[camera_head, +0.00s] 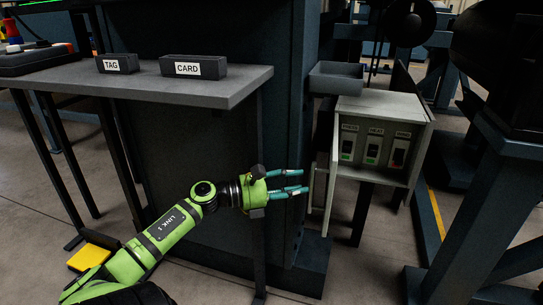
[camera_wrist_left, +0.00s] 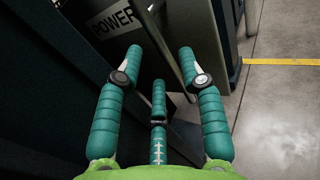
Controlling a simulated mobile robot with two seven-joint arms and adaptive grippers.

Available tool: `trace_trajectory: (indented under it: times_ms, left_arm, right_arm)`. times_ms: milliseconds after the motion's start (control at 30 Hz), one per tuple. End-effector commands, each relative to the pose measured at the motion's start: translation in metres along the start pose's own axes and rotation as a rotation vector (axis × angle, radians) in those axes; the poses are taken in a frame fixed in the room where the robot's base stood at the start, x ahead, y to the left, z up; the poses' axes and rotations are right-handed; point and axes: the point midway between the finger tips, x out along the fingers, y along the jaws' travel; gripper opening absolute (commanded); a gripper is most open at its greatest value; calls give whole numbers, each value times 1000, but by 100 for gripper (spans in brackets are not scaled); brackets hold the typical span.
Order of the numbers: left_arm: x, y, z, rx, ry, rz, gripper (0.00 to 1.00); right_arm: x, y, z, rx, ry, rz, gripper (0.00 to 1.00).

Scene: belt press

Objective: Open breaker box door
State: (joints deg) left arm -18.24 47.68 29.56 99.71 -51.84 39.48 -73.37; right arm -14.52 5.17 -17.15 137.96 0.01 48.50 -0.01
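The grey breaker box (camera_head: 385,112) is at the right in the head view. Its front shows several switches with labels above them. Its door (camera_head: 333,180) stands swung out on the left side, seen nearly edge-on, with a handle (camera_head: 312,186) on its outer face. My left gripper (camera_head: 304,182) has teal fingers spread apart, with the tips close to the handle. In the left wrist view, the gripper (camera_wrist_left: 160,62) is open, with a dark panel labelled POWER (camera_wrist_left: 112,20) ahead. I cannot tell whether a finger touches the door. My right gripper is not in view.
A grey table (camera_head: 140,82) with TAG (camera_head: 118,64) and CARD (camera_head: 194,68) holders stands at the left. A dark blue column (camera_head: 285,90) rises just behind my left gripper. A small tray (camera_head: 336,80) sits beside the box top. Machine legs (camera_head: 470,210) stand at the right.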

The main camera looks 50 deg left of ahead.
Motion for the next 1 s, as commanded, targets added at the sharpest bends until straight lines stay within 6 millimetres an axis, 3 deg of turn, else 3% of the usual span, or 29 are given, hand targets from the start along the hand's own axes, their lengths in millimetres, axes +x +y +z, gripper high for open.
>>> trace_trajectory:
  times_ms: [200,400,1000]
  left_arm:
    - [-47,0,-1,-1,2,3,39]
    - [-70,0,0,-1,0,1,39]
    - [-74,0,0,1,0,0,39]
  right_arm:
    - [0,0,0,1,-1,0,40]
    - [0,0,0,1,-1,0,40]
    - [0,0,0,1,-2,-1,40]
